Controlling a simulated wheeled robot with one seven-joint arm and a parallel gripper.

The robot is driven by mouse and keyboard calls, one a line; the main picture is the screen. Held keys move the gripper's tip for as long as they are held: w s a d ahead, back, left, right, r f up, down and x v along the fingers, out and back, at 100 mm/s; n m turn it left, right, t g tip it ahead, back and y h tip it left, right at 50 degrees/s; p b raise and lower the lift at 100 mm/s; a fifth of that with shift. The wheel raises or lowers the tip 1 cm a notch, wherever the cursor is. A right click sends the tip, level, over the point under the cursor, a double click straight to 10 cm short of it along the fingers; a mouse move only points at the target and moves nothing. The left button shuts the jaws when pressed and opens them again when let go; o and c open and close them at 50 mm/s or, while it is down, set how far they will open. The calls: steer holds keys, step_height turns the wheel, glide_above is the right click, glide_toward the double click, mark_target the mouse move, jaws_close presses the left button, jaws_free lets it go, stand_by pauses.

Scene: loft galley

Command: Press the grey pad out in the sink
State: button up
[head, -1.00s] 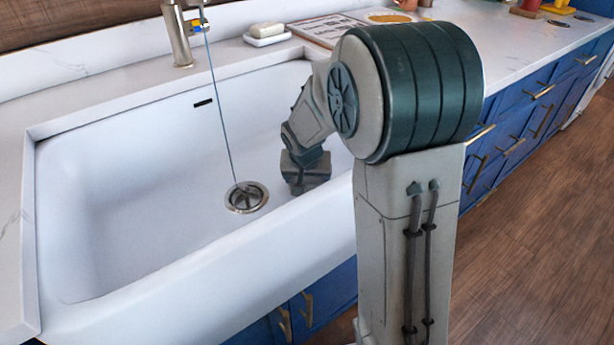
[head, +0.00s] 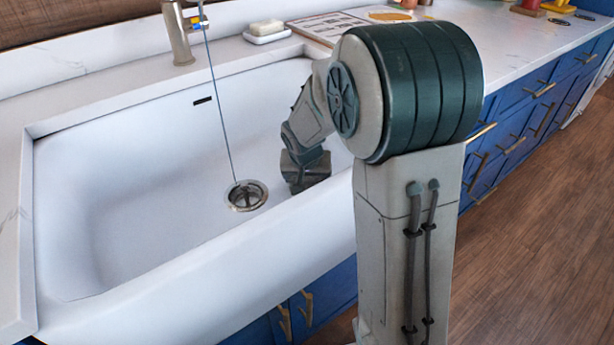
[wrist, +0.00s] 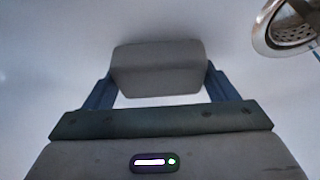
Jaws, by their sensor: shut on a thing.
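The grey pad (wrist: 158,68) is a rounded block between the two dark fingers of my gripper (wrist: 158,85) in the wrist view. My gripper is shut on it. In the head view my gripper (head: 306,172) is low in the right part of the white sink (head: 110,190), right of the drain. The pad is hard to tell from the dark gripper there. I cannot tell whether the pad touches the sink floor.
The metal drain (head: 246,196) also shows in the wrist view (wrist: 290,28). A thin blue line runs down to it from the tap (head: 178,35). A soap dish (head: 267,38) and a printed board (head: 322,28) lie on the counter behind. The sink's left half is clear.

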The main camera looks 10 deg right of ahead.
steer(key=shift+f+b, duration=0.35)
steer(key=shift+f, duration=0.05)
steer(key=shift+s+f, duration=0.2)
steer(key=shift+f, duration=0.1)
stand_by(2.2)
stand_by(0.3)
steer(key=shift+w+r+p, duration=0.2)
steer(key=shift+r+p, duration=3.05)
steer(key=shift+r, duration=2)
steer(key=shift+f, duration=0.1)
step_height(320, 180, down, 8)
steer(key=b, duration=0.7)
steer(key=shift+f+b, duration=0.25)
steer(key=shift+b, duration=0.1)
steer(key=shift+f+b, duration=0.6)
steer(key=shift+f, duration=0.1)
